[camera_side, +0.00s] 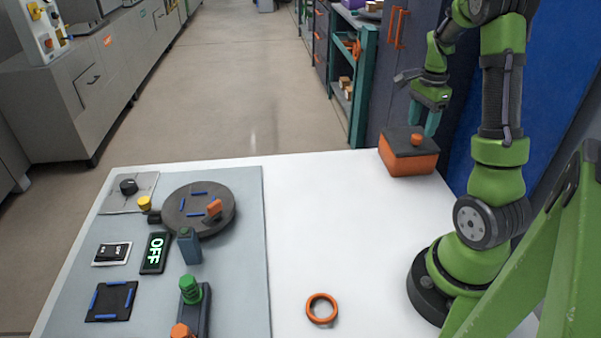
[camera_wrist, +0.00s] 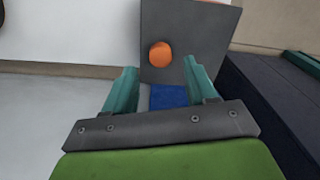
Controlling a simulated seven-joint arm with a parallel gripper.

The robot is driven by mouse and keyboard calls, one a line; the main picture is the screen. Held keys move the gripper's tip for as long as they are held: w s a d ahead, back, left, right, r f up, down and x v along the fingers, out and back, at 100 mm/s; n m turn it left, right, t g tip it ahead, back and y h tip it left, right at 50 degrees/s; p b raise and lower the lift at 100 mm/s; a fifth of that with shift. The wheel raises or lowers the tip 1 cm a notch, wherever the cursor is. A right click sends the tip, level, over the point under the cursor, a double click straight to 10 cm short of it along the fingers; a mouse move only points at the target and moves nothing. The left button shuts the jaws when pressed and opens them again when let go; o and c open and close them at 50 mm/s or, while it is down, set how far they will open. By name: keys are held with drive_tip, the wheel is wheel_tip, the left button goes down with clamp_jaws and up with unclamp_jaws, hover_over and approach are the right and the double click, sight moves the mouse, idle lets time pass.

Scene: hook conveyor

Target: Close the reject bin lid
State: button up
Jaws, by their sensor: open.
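The reject bin (camera_side: 408,164) is an orange box at the back right of the white table. Its dark grey lid (camera_side: 396,141) lies across the top, looking flat on the box in the side view. An orange knob (camera_side: 417,140) stands on the lid. In the wrist view the lid (camera_wrist: 205,40) and the round knob (camera_wrist: 161,54) are ahead of the fingers; no bin interior shows. My gripper (camera_side: 422,127) is above the lid, near the knob, with teal fingers pointing down. It also shows in the wrist view (camera_wrist: 160,75), open and empty. Contact with the lid cannot be told.
An orange ring (camera_side: 321,308) lies at the front of the table. A grey panel (camera_side: 250,220) on the left carries a dark turntable (camera_side: 180,212), an OFF display (camera_side: 155,253) and green-topped posts. A shelf (camera_side: 355,80) stands behind. The table's middle is clear.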

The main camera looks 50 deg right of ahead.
sight(419, 136)
wheel_tip(419, 136, up, 13)
drive_tip(key=shift+f, duration=0.15)
drive_tip(key=w+a+f+n+t, duration=0.1)
drive_tip(key=w+a+n+t, duration=0.15)
drive_tip(key=a+n, duration=0.4)
drive_tip(key=w+a+f+n+t, duration=0.1)
drive_tip(key=w+a+n, duration=0.25)
drive_tip(key=a, duration=0.55)
drive_tip(key=s+a+n+t+y, duration=0.1)
drive_tip(key=s+a+n+t, duration=0.1)
drive_tip(key=a+n, duration=0.3)
drive_tip(key=s+a+n+t+y, duration=0.1)
drive_tip(key=a+n, duration=0.3)
drive_tip(key=a, duration=1)
drive_tip(key=shift+s+a+r+n+t, duration=0.3)
drive_tip(key=shift+s+n+t, duration=0.1)
drive_tip(key=shift+s, duration=0.35)
